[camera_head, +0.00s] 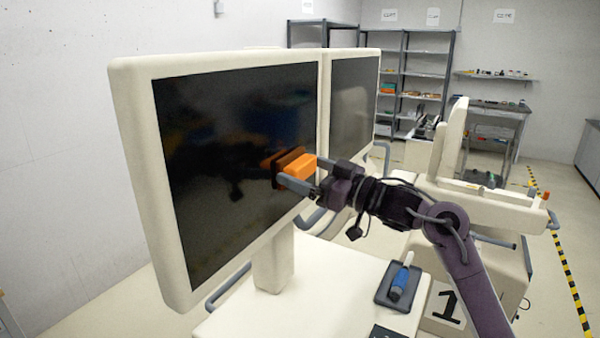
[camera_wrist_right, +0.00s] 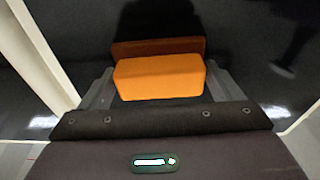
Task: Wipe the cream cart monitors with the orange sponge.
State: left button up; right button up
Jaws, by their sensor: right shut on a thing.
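Two cream monitors stand on carts: the near monitor (camera_head: 135,120) fills the left of the head view, and the far monitor (camera_head: 352,105) stands behind it to the right. My right gripper (camera_head: 296,172) is shut on the orange sponge (camera_head: 300,165). The sponge is at the lower right part of the near monitor's dark screen, touching or very close to it, and its reflection shows in the glass. In the right wrist view the sponge (camera_wrist_right: 160,78) sits between the two fingers. My left gripper is not in view.
The cart top (camera_head: 270,318) below holds a dark tray (camera_head: 382,296) with a blue-handled item (camera_head: 400,280). Another cart (camera_head: 480,205) stands to the right. Shelves (camera_head: 415,70) and a bench are at the back.

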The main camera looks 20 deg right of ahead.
jog(key=shift+w+d, duration=0.3)
jog(key=shift+d, duration=0.1)
jog(key=shift+v, duration=0.75)
jog(key=shift+r+b+v, duration=0.15)
jog(key=shift+b+v, duration=0.25)
jog(key=shift+v, duration=0.7)
jog(key=shift+r+b+v, duration=0.2)
jog(key=shift+b+v, duration=0.15)
jog(key=shift+v, duration=0.7)
jog(key=shift+s+d, duration=0.1)
jog(key=shift+s, duration=0.05)
jog(key=v, duration=0.1)
jog(key=b+v, duration=0.1)
jog(key=shift+s+d+r, duration=0.2)
jog(key=shift+s+d, duration=0.05)
jog(key=shift+s, duration=0.1)
